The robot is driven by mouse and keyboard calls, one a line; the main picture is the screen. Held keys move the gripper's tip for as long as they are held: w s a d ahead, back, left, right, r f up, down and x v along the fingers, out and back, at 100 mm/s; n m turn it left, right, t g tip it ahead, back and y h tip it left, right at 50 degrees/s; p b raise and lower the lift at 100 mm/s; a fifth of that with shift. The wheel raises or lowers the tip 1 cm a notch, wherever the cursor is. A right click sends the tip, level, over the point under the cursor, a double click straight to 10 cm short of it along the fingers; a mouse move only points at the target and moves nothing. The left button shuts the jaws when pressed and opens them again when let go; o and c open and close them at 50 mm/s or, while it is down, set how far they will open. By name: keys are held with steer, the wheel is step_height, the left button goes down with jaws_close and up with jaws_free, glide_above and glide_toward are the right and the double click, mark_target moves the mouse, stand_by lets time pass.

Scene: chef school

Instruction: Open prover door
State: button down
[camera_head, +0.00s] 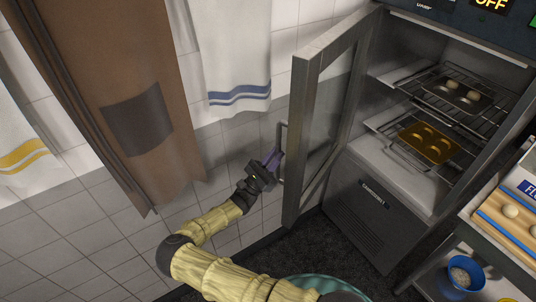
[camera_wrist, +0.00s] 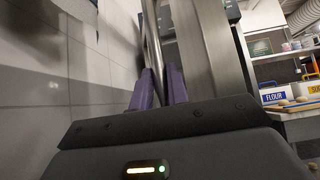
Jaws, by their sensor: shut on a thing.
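The prover door (camera_head: 296,140) stands swung wide open, a metal frame around a glass pane, hinged on the prover's left side. Its bar handle (camera_head: 284,150) is on the door's outer face, toward the tiled wall. My gripper (camera_head: 274,161), with purple fingers, is at the lower part of the handle, shut on it. In the wrist view the handle (camera_wrist: 154,50) rises from between the fingers (camera_wrist: 160,88), beside the door's metal edge (camera_wrist: 205,55). The prover interior (camera_head: 392,85) is exposed, with wire racks holding a yellow tray (camera_head: 429,143) and a darker tray (camera_head: 457,94).
A tiled wall (camera_head: 100,240) is close to the left of the door. A brown apron (camera_head: 125,100) and a white towel (camera_head: 230,55) hang there. A counter with dough balls (camera_head: 510,211) and a blue bowl (camera_head: 462,277) below are at the right.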

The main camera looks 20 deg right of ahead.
steer(key=c, duration=1.4)
jaws_free()
steer(key=shift+o, duration=0.2)
steer(key=shift+f, duration=0.1)
steer(key=b+v, duration=1.1)
steer(key=v, duration=0.6)
steer(key=shift+a+b, duration=0.2)
steer(key=shift+b, duration=0.2)
steer(key=shift+f, duration=0.1)
